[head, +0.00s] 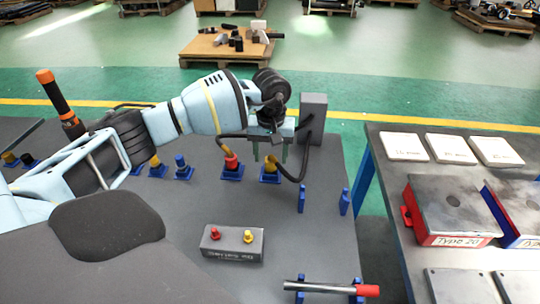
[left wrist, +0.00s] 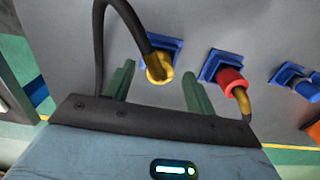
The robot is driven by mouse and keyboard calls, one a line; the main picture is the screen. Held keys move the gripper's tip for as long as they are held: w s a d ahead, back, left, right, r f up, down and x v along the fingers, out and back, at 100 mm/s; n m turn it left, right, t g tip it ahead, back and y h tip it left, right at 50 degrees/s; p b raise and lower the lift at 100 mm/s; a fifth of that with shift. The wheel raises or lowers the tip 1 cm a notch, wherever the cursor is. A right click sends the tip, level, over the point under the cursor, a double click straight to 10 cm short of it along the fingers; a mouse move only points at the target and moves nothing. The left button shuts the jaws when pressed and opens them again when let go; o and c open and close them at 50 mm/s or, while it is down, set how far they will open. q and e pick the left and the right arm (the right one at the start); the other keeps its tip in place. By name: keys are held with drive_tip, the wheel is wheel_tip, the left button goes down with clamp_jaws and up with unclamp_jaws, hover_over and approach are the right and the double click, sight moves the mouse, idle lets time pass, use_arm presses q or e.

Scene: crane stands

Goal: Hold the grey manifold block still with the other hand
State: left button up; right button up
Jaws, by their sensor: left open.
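The grey manifold block (head: 233,254) lies on the dark grey table in the head view, with a red fitting (head: 215,233) and a yellow fitting (head: 248,237) on top. Neither gripper touches it. My left gripper (head: 270,154) is open and empty, pointing down behind and right of the block. Below its fingers a yellow hose connector (head: 270,166) stands in a blue holder. In the left wrist view this yellow connector (left wrist: 158,67) shows between and beyond the open fingers (left wrist: 158,88). My right gripper is not in view.
A red connector (head: 231,161) stands in a blue holder beside the yellow one. Black hoses run near a grey upright box (head: 314,110). A red-ended rod (head: 330,288) rests on blue supports at the front. A side table (head: 390,170) holds plates and red and blue boxes.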

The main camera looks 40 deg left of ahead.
sight(271, 154)
use_arm(q)
drive_tip(key=shift+r+p, duration=0.65)
drive_tip(key=shift+r, duration=1.05)
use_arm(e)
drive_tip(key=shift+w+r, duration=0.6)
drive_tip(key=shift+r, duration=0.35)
use_arm(q)
wheel_tip(271, 154, up, 8)
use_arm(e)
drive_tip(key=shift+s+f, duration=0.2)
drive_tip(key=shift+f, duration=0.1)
use_arm(q)
drive_tip(key=shift+f, duration=0.2)
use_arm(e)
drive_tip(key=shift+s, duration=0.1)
